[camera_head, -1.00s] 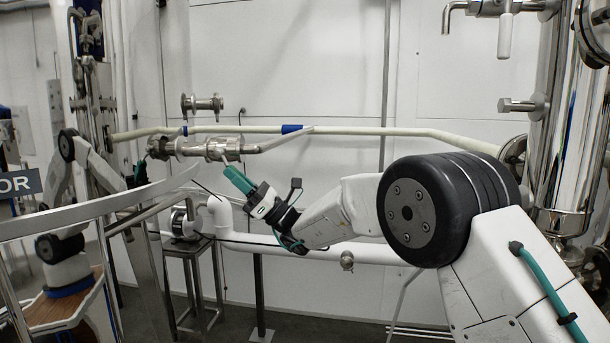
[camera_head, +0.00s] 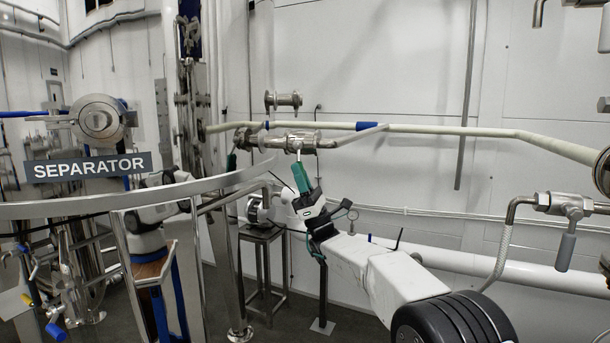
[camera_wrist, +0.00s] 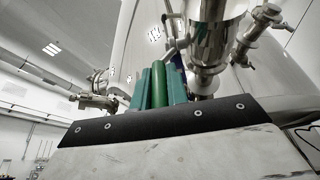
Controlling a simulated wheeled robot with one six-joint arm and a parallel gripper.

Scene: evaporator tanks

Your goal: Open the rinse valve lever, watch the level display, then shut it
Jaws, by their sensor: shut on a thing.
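A metal valve (camera_head: 292,141) sits on the pipework at the back wall in the head view. Its lever (camera_head: 299,155) hangs below it, with only a short pale stem showing above my fingers. My gripper (camera_head: 301,177), with teal fingers, reaches up from below and is shut on the lever. In the wrist view the round green lever handle (camera_wrist: 158,84) stands upright between the two teal fingers. Most of the grip is hidden in the head view. I cannot make out a level display in either view.
A curved metal rail (camera_head: 150,203) with a SEPARATOR sign (camera_head: 89,168) crosses the left foreground. A small stand (camera_head: 262,235) is behind it. Another valve handle (camera_head: 566,252) hangs at the right.

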